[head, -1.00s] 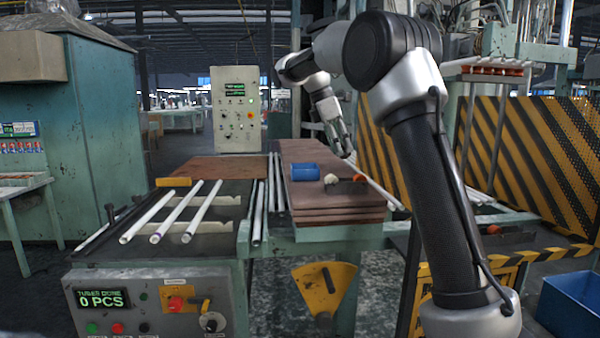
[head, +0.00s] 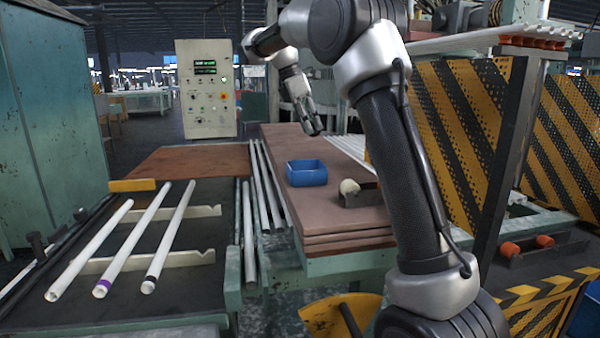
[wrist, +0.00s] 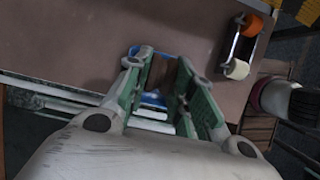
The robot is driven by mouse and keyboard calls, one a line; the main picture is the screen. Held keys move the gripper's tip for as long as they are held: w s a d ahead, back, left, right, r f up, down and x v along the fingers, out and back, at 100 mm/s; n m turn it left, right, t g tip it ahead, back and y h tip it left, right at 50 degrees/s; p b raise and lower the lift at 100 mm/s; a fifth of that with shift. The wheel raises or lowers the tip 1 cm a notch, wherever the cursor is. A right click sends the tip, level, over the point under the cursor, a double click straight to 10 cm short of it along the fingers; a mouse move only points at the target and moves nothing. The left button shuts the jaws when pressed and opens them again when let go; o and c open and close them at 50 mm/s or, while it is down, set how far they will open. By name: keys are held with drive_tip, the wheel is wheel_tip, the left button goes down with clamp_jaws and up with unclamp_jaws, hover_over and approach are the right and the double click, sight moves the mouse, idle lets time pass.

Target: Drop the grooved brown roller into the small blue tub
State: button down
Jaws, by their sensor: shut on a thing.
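The grooved brown roller (wrist: 163,76) shows in the wrist view between the green fingers of my gripper (wrist: 168,82), which is shut on it. Its grooves are too small to make out. The small blue tub (head: 306,176) sits on the stacked brown boards, and its blue rim also shows behind the fingers in the wrist view (wrist: 150,98). The roller cannot be made out there, and the tub's inside is mostly hidden in the wrist view.
A dark holder (head: 362,196) with a white roller (head: 349,187) stands right of the tub; an orange roller (wrist: 252,25) shows on it in the wrist view. White tubes (head: 130,240) lie at left. A striped barrier (head: 450,120) stands at right.

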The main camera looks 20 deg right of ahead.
drive_tip(key=shift+f, duration=2.9)
drive_tip(key=c, duration=1.1)
unclamp_jaws()
drive_tip(key=shift+c, duration=0.2)
drive_tip(key=s+v, duration=0.1)
drive_tip(key=v, duration=1.1)
drive_tip(key=shift+w, duration=0.45)
